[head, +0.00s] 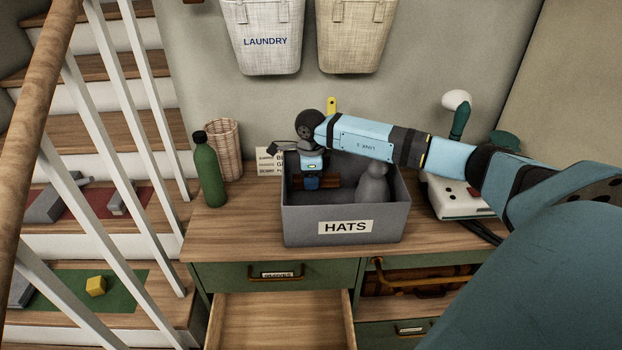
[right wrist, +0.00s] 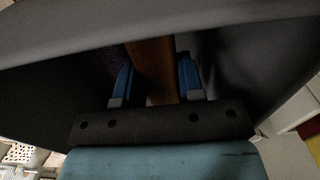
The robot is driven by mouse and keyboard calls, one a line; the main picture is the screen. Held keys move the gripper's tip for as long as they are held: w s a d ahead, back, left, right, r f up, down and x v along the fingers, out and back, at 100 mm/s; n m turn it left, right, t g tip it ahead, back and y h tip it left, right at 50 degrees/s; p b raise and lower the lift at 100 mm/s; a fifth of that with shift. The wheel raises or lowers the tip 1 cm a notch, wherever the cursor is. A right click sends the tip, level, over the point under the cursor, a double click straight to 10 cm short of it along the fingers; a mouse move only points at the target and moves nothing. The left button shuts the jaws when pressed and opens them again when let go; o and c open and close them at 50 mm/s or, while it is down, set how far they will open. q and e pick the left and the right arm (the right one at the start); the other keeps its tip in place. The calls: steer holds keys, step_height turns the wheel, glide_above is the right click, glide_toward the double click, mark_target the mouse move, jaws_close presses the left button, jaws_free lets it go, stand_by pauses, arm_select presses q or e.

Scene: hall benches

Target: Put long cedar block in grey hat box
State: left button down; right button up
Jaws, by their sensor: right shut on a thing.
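The grey hat box (head: 297,227), labelled HATS, stands open-topped on the wooden bench top. My right gripper (head: 312,184) reaches down inside it at the left. It is shut on the long cedar block (head: 329,181), a reddish-brown bar inside the box. In the right wrist view the block (right wrist: 153,68) lies between the two blue fingers of the gripper (right wrist: 153,85), with dark box walls around. Whether the block touches the box floor I cannot tell. A grey rounded thing (head: 373,186) is in the box to the right. My left gripper is not in view.
A green bottle (head: 208,171) and a wicker basket (head: 224,148) stand left of the box. A white device (head: 455,197) stands to the right. An open drawer (head: 280,318) juts out below. Stairs with a railing (head: 98,150) are at the left.

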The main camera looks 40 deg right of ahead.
steer(key=shift+f, duration=0.45)
steer(key=shift+f+b, duration=0.55)
steer(key=shift+f, duration=0.05)
steer(key=o, duration=1)
steer(key=shift+r, duration=0.25)
step_height(320, 180, up, 13)
steer(key=shift+f, duration=0.1)
